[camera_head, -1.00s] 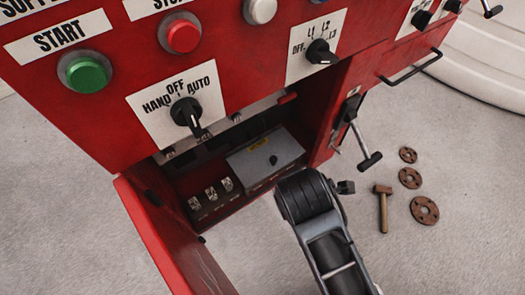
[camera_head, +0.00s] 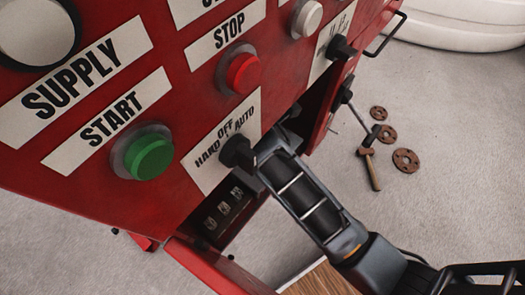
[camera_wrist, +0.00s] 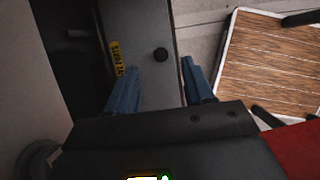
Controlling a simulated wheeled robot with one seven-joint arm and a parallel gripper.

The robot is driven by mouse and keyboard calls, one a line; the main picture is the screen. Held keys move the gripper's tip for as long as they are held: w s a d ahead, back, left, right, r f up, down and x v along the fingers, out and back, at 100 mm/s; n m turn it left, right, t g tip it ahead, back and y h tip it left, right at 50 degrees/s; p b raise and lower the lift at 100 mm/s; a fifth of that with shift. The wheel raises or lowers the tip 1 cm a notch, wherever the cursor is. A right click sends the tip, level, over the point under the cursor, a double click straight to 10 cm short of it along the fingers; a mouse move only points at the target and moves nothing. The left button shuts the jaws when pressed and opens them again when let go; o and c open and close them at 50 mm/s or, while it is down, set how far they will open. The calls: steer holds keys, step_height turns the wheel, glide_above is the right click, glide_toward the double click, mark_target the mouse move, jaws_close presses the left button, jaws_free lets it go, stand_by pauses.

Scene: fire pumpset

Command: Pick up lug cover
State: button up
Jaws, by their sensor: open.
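The lug cover (camera_wrist: 148,28) is a grey panel with a round black knob (camera_wrist: 160,54) and a yellow label (camera_wrist: 117,58) along its left side in the wrist view. My gripper (camera_wrist: 159,66) is open, with its two blue fingers apart, one on each side of the knob in the picture. I cannot tell how far the fingertips are from the cover. Nothing is held. In the head view my arm reaches into the red cabinet (camera_head: 85,195), and the cover and my gripper are hidden behind the arm and the cabinet front.
Terminals (camera_head: 222,208) show in the cabinet's lower opening, above an open red door (camera_head: 215,268). A white-edged wooden surface (camera_wrist: 270,62) lies to the right in the wrist view. A hammer (camera_head: 370,168) and brown flanges (camera_head: 405,160) lie on the grey floor.

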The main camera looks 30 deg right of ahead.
steer(key=shift+a+x, duration=0.15)
steer(key=shift+x, duration=1.4)
steer(key=shift+a+x, duration=0.15)
steer(key=shift+x, duration=1.4)
steer(key=shift+s+f, duration=0.1)
steer(key=shift+f, duration=0.05)
jaws_close()
